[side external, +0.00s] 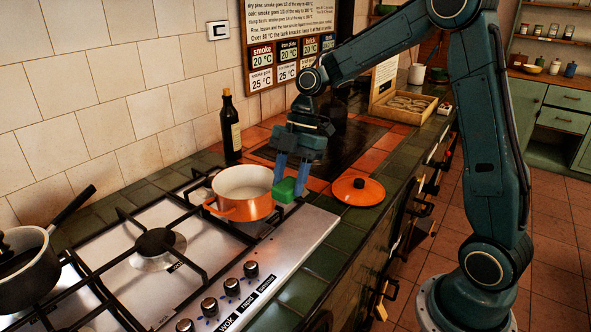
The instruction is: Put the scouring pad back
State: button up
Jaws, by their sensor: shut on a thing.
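The green scouring pad (285,190) is between the fingertips of my gripper (291,184), which is shut on it. The gripper points down and holds the pad just right of the orange pot (241,193), near its rim. I cannot tell whether the pad touches the pot or how high it is above the surface. The pot stands open on the hob, with its pale inside showing.
An orange lid (358,190) lies on the green tiles to the right. A dark bottle (231,127) stands behind the pot. A saucepan (24,257) sits on the hob (205,262) at left. A wooden tray (404,105) stands farther back.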

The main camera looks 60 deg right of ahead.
notch_tip(320, 180, down, 12)
jog(key=shift+f, duration=0.2)
jog(key=shift+f, duration=0.1)
jog(key=shift+f, duration=2.05)
jog(key=shift+f, duration=0.15)
jog(key=o, duration=0.9)
jog(key=shift+v, duration=6.2)
